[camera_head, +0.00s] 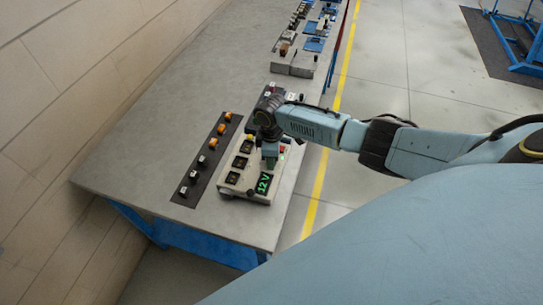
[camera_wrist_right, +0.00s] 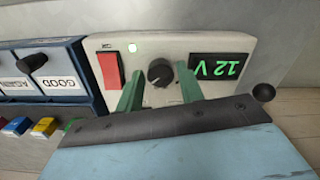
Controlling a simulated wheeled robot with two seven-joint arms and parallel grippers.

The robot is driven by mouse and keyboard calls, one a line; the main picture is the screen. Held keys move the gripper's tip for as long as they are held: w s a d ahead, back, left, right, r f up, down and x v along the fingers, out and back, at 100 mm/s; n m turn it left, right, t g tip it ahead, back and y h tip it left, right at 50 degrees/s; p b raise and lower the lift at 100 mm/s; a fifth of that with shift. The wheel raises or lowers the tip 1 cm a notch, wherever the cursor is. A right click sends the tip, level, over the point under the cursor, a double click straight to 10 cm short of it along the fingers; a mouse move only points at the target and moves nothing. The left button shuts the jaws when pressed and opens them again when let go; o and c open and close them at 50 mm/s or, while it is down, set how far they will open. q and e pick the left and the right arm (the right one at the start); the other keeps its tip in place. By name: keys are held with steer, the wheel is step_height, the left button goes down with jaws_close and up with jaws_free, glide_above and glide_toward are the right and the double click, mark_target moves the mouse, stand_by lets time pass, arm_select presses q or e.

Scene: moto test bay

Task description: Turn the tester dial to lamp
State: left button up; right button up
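The tester (camera_head: 233,192) is a cream box near the front edge of the grey bench. My right gripper (camera_head: 269,163) reaches down over the tester. In the right wrist view my right gripper (camera_wrist_right: 159,88) is open, its two green fingers apart on either side of the dial. I cannot tell whether they touch it. My left gripper is not in view.
A dark strip (camera_head: 207,160) with orange and white switches lies left of the tester. A blue box (camera_wrist_right: 60,105) with a black lever and labels stands beside it. The bench's left part (camera_head: 130,150) is clear.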

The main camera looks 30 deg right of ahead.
steer(key=shift+o, duration=1.2)
steer(key=shift+r, duration=0.1)
step_height(320, 180, up, 13)
steer(key=shift+r, duration=0.1)
